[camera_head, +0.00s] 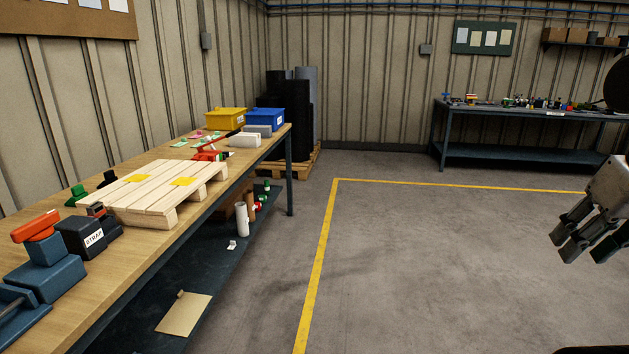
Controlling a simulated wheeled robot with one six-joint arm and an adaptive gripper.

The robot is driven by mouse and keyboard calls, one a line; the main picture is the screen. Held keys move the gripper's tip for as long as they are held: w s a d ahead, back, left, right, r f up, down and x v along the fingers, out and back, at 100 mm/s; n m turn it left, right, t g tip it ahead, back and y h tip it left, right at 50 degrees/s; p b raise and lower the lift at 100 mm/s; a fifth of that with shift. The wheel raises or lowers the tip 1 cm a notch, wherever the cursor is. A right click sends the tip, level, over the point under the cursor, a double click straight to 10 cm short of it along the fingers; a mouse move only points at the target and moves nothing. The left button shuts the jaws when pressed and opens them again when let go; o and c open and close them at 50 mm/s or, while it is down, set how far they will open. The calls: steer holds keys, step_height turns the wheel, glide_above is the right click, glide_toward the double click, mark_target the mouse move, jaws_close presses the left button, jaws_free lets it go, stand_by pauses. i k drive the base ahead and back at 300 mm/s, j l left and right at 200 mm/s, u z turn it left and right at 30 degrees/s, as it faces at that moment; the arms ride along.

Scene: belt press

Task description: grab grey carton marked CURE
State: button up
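No label reading CURE can be made out. A small grey box (258,130) lies at the far end of the long wooden bench, in front of the blue bin. A pale, whitish box (244,139) lies just nearer, by the bench's right edge. Neither shows a readable mark, so I cannot tell whether either is the carton. My gripper (586,253) hangs at the right edge over bare floor, far from the bench. Its fingers are apart with nothing between them.
The wooden bench (187,220) runs along the left, with a slatted pallet (150,190), a dark STRAP box (80,238), a yellow bin (226,119) and a blue bin (265,117). A second bench (480,153) stands at the back right. The yellow-lined floor is clear.

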mark_target(265, 131)
steer(key=i, duration=7.5)
steer(key=i+l+u, duration=0.15)
steer(key=i, duration=0.8)
steer(key=i+u, duration=0.15)
steer(key=u, duration=4)
steer(key=i+l+z, duration=0.15)
steer(key=z, duration=0.25)
steer(key=i+z, duration=0.25)
steer(key=z, duration=0.15)
